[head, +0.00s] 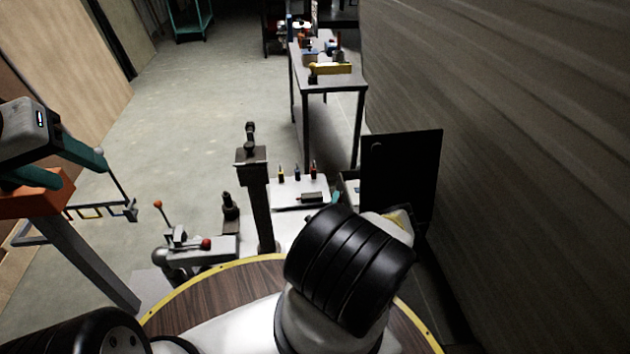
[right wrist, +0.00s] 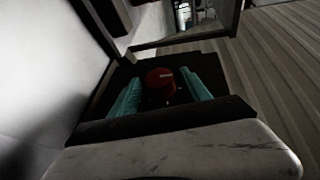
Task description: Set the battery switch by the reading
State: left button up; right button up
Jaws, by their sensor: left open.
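The battery switch appears to be the round red knob (right wrist: 161,82) on a dark panel in the right wrist view. My right gripper (right wrist: 160,90) is open, with its teal fingers on either side of the knob. I see gaps at both sides and no clear contact. The knob's pointer and markings are too dark and small to read. In the head view my right arm hides the knob. My left gripper (head: 62,165) is open and empty at the far left, its teal fingers apart. I can make out no meter reading.
A dark upright panel (head: 402,178) stands beside the corrugated wall (head: 510,110) at right. A round wooden table (head: 205,301) is in front. A dark post (head: 258,205), a vise-like grey tool (head: 200,250) and a white surface with small items (head: 297,190) lie beyond it.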

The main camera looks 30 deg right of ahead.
grip_shut()
jog(key=shift+s+a+f+t, duration=0.1)
jog(key=shift+a+f+t, duration=0.15)
jog(key=shift+f+t, duration=0.2)
jog(key=c, duration=1)
grip_release()
jog(key=shift+s+a+f+h, duration=0.3)
jog(key=shift+f, duration=0.3)
jog(key=shift+c, duration=0.2)
jog(key=shift+o, duration=0.9)
jog(key=shift+s+f+t, duration=0.1)
jog(key=shift+t, duration=0.15)
jog(key=shift+d+m, duration=0.1)
jog(key=shift+m, duration=0.2)
jog(key=shift+w+d+r+t+h, duration=0.15)
jog(key=shift+r+t+h, duration=0.05)
jog(key=shift+r, duration=0.15)
jog(key=shift+w+d+r+t+h, duration=0.1)
jog(key=shift+d+r+t+h, duration=0.1)
jog(key=shift+r, duration=0.1)
grip_shut()
